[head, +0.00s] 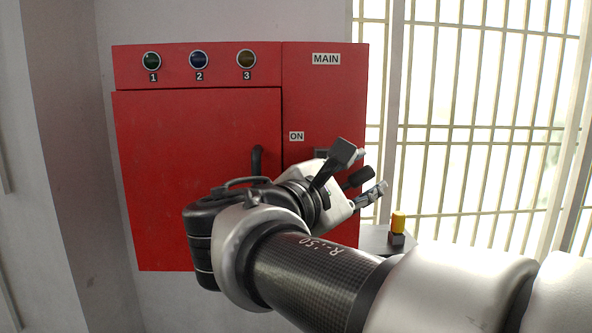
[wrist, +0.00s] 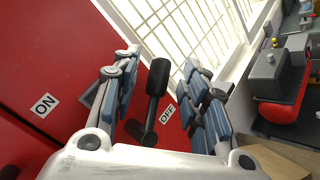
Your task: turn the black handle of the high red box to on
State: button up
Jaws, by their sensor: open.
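The high red box (head: 200,180) hangs on the wall in the head view, with a MAIN label (head: 326,59) and an ON label (head: 296,136). Its black handle (wrist: 157,82) is a lever with a thick grip, beside the OFF label (wrist: 167,113) in the wrist view. The ON label (wrist: 44,105) is off to the left there. My gripper (wrist: 163,66) is open, its two fingers on either side of the handle with visible gaps. In the head view, my gripper (head: 365,172) is at the box's right part and my arm hides the lower right of the box.
Buttons 1 (head: 152,61), 2 (head: 199,60) and 3 (head: 246,59) line the box's top. A black door pull (head: 257,160) is left of my gripper. A barred window (head: 480,110) is at right. A yellow-topped object (head: 398,222) stands below it. A grey machine (wrist: 277,70) is farther right.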

aim_at(364, 174)
jog(key=shift+x, duration=1.85)
jog(key=shift+s, duration=0.1)
jog(key=shift+c, duration=0.5)
grip_shut()
